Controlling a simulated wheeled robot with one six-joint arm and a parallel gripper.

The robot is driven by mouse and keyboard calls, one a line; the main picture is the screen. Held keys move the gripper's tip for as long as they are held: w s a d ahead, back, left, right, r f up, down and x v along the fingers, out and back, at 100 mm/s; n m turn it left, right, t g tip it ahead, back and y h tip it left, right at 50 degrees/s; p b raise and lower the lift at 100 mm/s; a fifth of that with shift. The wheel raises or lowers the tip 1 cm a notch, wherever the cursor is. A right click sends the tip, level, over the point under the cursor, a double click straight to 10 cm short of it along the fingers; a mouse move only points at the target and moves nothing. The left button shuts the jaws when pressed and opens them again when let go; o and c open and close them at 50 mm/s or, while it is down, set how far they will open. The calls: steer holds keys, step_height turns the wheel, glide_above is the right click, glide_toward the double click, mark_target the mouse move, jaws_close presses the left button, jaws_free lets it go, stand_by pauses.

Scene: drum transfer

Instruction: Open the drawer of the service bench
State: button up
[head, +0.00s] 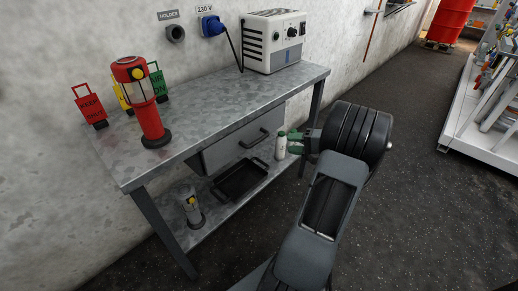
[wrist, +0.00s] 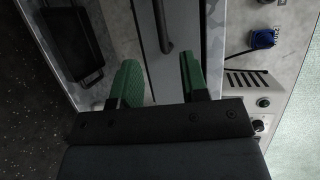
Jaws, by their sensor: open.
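The service bench (head: 200,99) has a grey drawer (head: 222,155) under its top, and the drawer looks shut. Its dark bar handle (head: 254,138) sits on the drawer front. In the wrist view the handle (wrist: 164,25) lies ahead of my gripper, in line with the space between the fingers, and the drawer front (wrist: 146,30) is behind it. My gripper (wrist: 161,80) has two green fingers spread apart with nothing between them. In the head view my gripper (head: 294,143) is to the right of the handle, apart from it.
A red lantern (head: 148,110), small signs (head: 90,105) and a power unit (head: 272,42) stand on the bench top. A dark tray (head: 240,180) and a lamp (head: 193,212) are on the lower shelf. A pale bottle (head: 281,148) shows beside my fingers.

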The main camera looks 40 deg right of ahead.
mark_target(259, 139)
steer(key=b+x, duration=0.2)
steer(key=x, duration=1.1)
steer(key=shift+w+d, duration=0.1)
steer(key=shift+w, duration=0.1)
jaws_close()
